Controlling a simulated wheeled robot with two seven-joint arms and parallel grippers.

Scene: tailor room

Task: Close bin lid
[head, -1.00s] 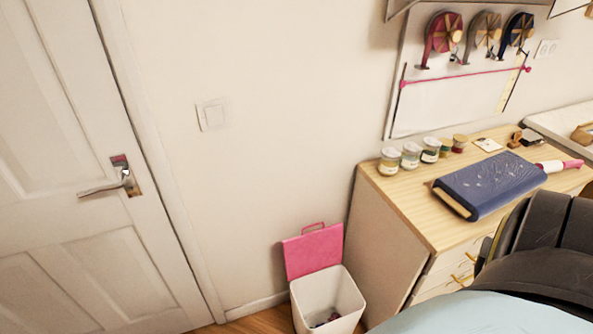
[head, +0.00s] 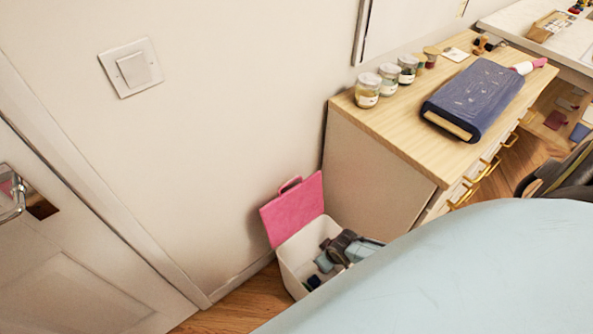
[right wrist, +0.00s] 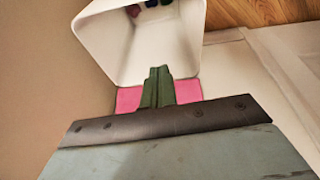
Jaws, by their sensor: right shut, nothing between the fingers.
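The white bin (head: 293,262) stands on the floor between the wall and the side of the wooden cabinet. Its pink lid (head: 291,212) is open, tilted up towards the wall, with a handle at its top edge. In the right wrist view the white bin (right wrist: 98,40) shows its opening, with small dark and coloured items inside, and parts of the pink lid (right wrist: 187,90) show on both sides of the fingers. My right gripper (right wrist: 158,72) is shut and empty, in front of the lid near the bin's rim. My left gripper is out of view.
The wooden cabinet (head: 375,165) stands close to the right of the bin. A white door (head: 75,270) is at the left. A strip of wooden floor (head: 225,312) is clear.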

